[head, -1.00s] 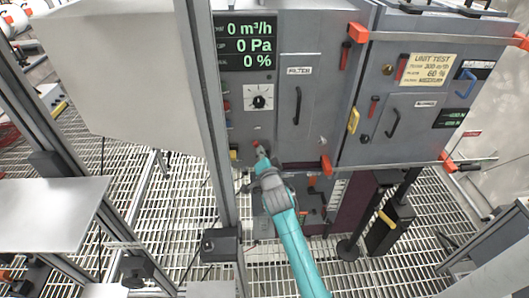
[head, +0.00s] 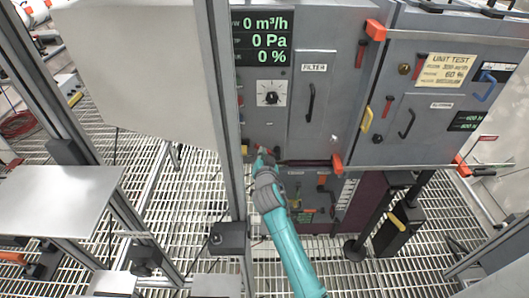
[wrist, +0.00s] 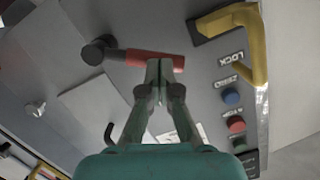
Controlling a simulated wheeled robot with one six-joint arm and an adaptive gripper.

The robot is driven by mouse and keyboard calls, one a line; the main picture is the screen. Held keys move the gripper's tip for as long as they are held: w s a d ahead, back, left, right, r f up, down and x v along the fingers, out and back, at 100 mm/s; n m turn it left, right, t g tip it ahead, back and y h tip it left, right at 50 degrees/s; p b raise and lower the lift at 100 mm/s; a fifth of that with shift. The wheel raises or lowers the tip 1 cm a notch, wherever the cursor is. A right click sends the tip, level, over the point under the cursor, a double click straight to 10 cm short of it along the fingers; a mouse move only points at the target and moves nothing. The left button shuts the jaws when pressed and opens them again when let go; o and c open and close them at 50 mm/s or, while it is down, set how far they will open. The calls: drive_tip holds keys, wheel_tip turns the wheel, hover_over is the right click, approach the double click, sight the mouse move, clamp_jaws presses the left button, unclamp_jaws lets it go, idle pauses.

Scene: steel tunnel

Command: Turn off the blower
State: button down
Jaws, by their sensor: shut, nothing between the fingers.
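The grey blower cabinet (head: 345,130) stands in the head view, with a black display (head: 263,40) reading 0 m³/h, 0 Pa and 0 %. A dial with a black knob (head: 271,98) is below the display. My gripper (head: 264,152) is low in front of the cabinet's lower left front. In the wrist view my gripper (wrist: 160,64) is shut, its tips overlapping a red lever (wrist: 142,58) with a black pivot. I cannot tell whether they touch. Blue (wrist: 231,97), red (wrist: 236,124) and green (wrist: 239,145) buttons sit beside labels, one reading LOCK.
A yellow handle (wrist: 245,25) juts out at the upper right of the wrist view. A metal post (head: 226,120) stands just left of my arm in the head view. A grey plate (head: 60,200) is at the left. The floor is metal grating.

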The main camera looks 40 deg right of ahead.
drive_tip(key=shift+w+a+f+n, duration=0.15)
drive_tip(key=shift+a+f+n, duration=0.05)
drive_tip(key=shift+f+n, duration=0.1)
drive_tip(key=shift+w+a+f, duration=0.2)
drive_tip(key=shift+a+f, duration=0.05)
drive_tip(key=shift+f, duration=0.4)
idle(2.0)
idle(0.7)
wheel_tip(320, 180, up, 10)
idle(0.6)
